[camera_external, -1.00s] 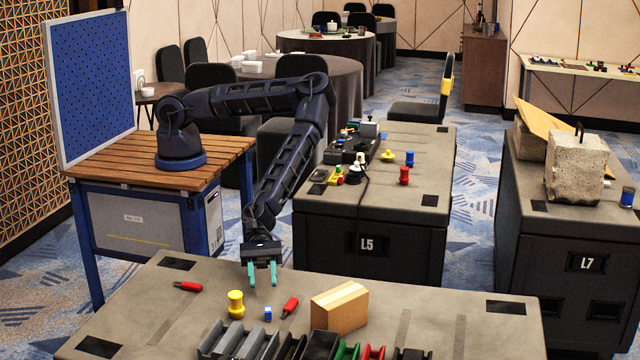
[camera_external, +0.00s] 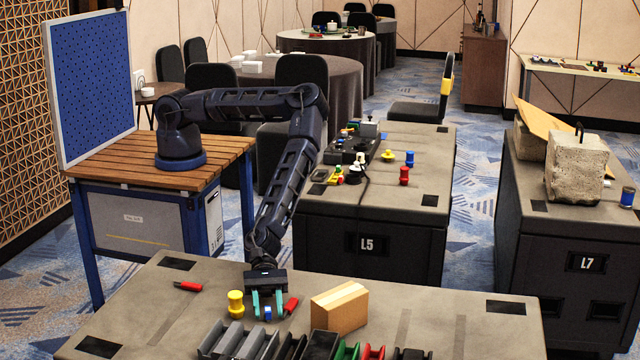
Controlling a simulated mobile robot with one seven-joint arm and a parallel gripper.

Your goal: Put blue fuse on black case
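A small blue fuse (camera_external: 267,313) with a pale top stands on the grey-brown top of the front case (camera_external: 430,310). My gripper (camera_external: 267,305) points down over it. Its two teal fingers are apart, one on each side of the fuse in the picture, with small gaps visible. Whether the fuse is fully between them in depth is hard to tell. The black case marked L5 (camera_external: 370,246) stands behind, with a grey-brown top. Another black case marked L7 (camera_external: 570,262) stands at the right.
A yellow knob-shaped piece (camera_external: 236,303) stands close left of my gripper. A red piece (camera_external: 290,306) lies close right, and another red piece (camera_external: 188,286) farther left. A cardboard box (camera_external: 340,307) and several bins (camera_external: 240,341) are nearby. L5 carries small parts and a red fuse (camera_external: 404,176).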

